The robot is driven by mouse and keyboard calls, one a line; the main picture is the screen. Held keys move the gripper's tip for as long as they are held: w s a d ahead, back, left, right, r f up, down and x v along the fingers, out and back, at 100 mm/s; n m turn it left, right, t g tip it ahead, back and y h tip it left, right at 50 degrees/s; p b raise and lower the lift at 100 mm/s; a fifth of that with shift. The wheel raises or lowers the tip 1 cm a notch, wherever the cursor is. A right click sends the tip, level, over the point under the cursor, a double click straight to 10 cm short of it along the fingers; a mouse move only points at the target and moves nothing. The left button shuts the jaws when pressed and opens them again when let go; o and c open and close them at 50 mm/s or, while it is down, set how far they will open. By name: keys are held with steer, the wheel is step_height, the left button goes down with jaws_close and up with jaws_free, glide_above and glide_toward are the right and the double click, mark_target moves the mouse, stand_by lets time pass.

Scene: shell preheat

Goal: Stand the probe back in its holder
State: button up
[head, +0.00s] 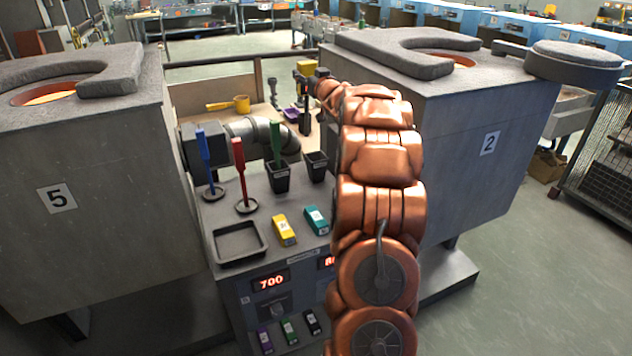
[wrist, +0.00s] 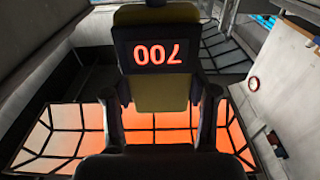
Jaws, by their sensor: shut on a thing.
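My gripper (head: 318,82) is at the far end of my copper-coloured arm, above the bench behind the panel. It is shut on a yellow and dark device with a display (head: 306,68), which I take to be the probe. In the wrist view the device (wrist: 155,92) sits between the two dark fingers (wrist: 158,110), and its red display reads 700 upside down. Its lower end is not clear. An empty black cup (head: 316,168) stands on the grey console, beside a cup (head: 279,180) with a green-handled tool. I cannot tell which cup is the probe's holder.
Blue (head: 204,150) and red (head: 239,158) tools stand on round bases. A grey tray (head: 240,258) and yellow (head: 284,230) and teal (head: 316,219) blocks lie in front. Furnaces 5 (head: 100,190) and 2 (head: 480,180) flank the console. Orange glow fills the wrist view's lower part.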

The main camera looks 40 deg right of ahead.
step_height(320, 180, down, 16)
steer(key=s+d+b, duration=0.1)
steer(key=d, duration=0.1)
steer(key=shift+s+g, duration=0.3)
steer(key=shift+g, duration=0.1)
steer(key=shift+f, duration=0.15)
steer(key=shift+f, duration=0.1)
steer(key=o, duration=1.1)
steer(key=shift+o, duration=0.2)
